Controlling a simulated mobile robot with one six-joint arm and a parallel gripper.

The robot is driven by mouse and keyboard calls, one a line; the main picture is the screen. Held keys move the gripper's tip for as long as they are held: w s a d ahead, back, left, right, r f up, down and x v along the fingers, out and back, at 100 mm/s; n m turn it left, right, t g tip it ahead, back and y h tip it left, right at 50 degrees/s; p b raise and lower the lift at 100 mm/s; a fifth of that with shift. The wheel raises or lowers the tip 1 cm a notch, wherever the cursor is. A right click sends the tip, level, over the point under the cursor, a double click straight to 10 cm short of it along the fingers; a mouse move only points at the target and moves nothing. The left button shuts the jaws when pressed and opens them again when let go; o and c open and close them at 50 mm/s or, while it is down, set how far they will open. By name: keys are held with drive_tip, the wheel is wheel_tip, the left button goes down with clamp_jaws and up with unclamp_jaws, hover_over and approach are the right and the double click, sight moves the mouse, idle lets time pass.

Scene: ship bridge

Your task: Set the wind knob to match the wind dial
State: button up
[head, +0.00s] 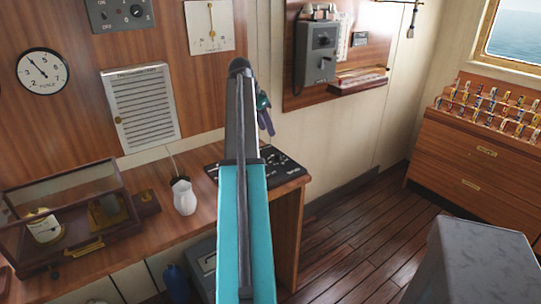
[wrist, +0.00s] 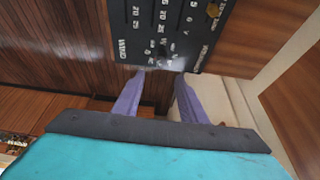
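The round white wind dial (head: 42,71), marked FORCE, hangs on the left wall. Its black hand points up and left, near the 4. A black control panel (head: 285,166) lies on the right end of the desk, partly hidden by my arm. In the wrist view the panel (wrist: 165,35) fills the top, with white numbers and the word WIND. A small brass-coloured knob (wrist: 213,10) shows near its top right; I cannot tell whether it is the wind knob. My gripper (wrist: 160,75) is open and empty, its purple fingers at the panel's near edge. It also shows above the panel in the head view (head: 266,122).
A grey wall box (head: 316,50) hangs behind. A grey block (head: 485,262) stands at the lower right. The wooden floor between is clear.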

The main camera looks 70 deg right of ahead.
sight(277, 154)
drive_tip(key=shift+w, duration=0.2)
drive_tip(key=shift+s+f, duration=0.1)
drive_tip(key=shift+p+x, duration=1.15)
drive_tip(key=shift+x, duration=5.6)
clamp_jaws()
